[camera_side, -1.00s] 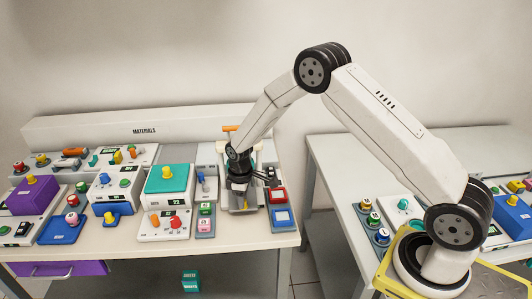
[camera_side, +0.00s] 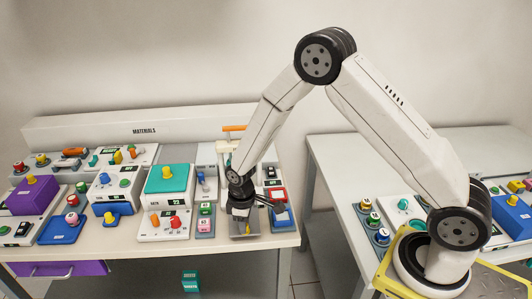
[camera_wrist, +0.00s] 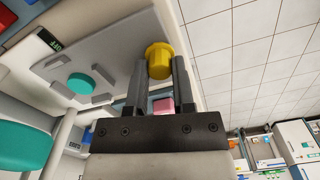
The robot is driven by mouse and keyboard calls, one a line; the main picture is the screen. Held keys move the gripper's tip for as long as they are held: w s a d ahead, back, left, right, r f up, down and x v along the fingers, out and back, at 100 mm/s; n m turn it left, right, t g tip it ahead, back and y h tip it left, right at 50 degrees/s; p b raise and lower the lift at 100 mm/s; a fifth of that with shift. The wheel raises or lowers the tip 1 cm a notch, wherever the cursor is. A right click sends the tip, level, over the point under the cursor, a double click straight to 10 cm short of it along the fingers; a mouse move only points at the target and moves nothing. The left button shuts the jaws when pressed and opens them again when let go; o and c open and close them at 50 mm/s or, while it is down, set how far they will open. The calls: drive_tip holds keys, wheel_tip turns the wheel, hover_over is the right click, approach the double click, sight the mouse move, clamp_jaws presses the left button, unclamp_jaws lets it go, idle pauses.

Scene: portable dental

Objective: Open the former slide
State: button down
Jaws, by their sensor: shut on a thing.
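The former (camera_side: 226,146) is a pale unit with an orange handle at the right end of the left bench. Its slide is a grey plate (camera_side: 246,236) that sticks out towards the bench's front edge. In the wrist view the plate (camera_wrist: 115,58) carries a round teal disc (camera_wrist: 81,84) and small raised blocks. A yellow knob (camera_wrist: 159,64) stands at the plate's edge. My gripper (camera_wrist: 158,75) is shut on this knob, with one finger on each side. In the side view my gripper (camera_side: 243,210) hides the knob and part of the plate.
Blue and red framed pads (camera_side: 281,217) lie close to the right of my gripper. A small box with green and pink keys (camera_side: 205,220) stands close to its left. More coloured units fill the bench to the left. A gap separates this bench from the right table (camera_side: 335,165).

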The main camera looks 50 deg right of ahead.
drive_tip(key=shift+c, duration=2.3)
unclamp_jaws()
drive_tip(key=shift+r, duration=0.1)
drive_tip(key=shift+r, duration=3.85)
drive_tip(key=shift+s+d+r, duration=0.2)
drive_tip(key=shift+s+r, duration=0.2)
drive_tip(key=s+d+r+m+t, duration=0.1)
drive_tip(key=s+r+m, duration=0.2)
drive_tip(key=s, duration=0.4)
drive_tip(key=s+d+r+m+t, duration=0.1)
drive_tip(key=s+d+r+m, duration=0.1)
drive_tip(key=s, duration=0.5)
drive_tip(key=shift+d+r+m+t, duration=0.3)
drive_tip(key=shift+r+m, duration=0.2)
drive_tip(key=shift+r, duration=0.1)
